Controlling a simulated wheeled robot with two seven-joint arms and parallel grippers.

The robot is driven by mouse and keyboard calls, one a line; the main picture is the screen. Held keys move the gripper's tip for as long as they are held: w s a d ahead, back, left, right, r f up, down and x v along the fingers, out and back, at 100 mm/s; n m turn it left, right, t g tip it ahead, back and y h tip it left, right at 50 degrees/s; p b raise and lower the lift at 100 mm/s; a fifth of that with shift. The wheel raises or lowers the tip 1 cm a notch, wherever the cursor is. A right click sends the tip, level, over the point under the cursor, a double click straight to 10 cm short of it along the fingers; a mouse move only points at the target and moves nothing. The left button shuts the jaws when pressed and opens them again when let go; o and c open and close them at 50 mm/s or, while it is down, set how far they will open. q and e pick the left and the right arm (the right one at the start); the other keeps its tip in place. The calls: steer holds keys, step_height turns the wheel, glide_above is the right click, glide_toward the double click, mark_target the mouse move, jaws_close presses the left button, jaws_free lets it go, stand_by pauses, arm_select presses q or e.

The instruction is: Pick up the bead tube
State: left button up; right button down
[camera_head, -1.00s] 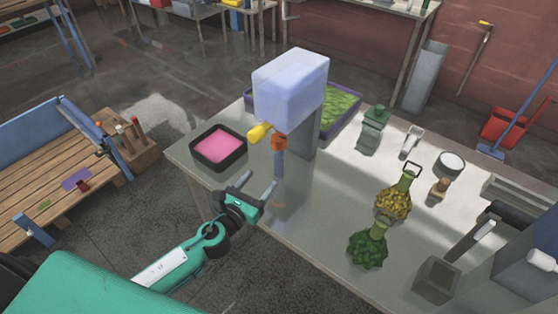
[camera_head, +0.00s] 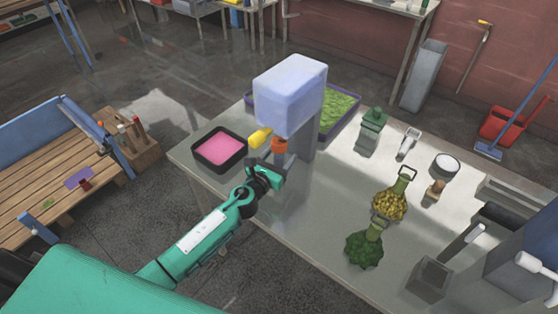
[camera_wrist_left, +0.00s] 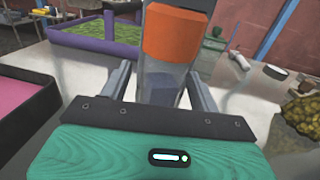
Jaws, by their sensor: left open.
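The bead tube (camera_head: 279,146) is a clear tube with an orange top, upright beneath the pale blue hopper (camera_head: 290,95) of the powder filler. In the left wrist view the orange part (camera_wrist_left: 172,38) and the clear grey body (camera_wrist_left: 160,82) stand straight ahead. My left gripper (camera_head: 277,164) is open at the tube. In the left wrist view its two fingers (camera_wrist_left: 160,90) lie on either side of the lower tube, with a gap showing on the left; contact on the right is unclear. The tube's base is hidden. My right gripper is out of view.
A black tray of pink powder (camera_head: 219,149) sits left of the filler, with a yellow nozzle (camera_head: 260,137) between. A purple tray (camera_head: 346,108) is behind. Green and yellow bead flasks (camera_head: 365,250) stand right. The table (camera_head: 315,215) is clear in front.

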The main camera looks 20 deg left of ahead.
arm_select(q)
steer(key=shift+w+d+f, duration=0.1)
steer(key=shift+w+d, duration=0.1)
steer(key=shift+w, duration=0.5)
steer(key=c, duration=1.2)
steer(key=shift+o, duration=0.2)
steer(key=shift+a+r, duration=0.15)
steer(key=shift+r, duration=0.05)
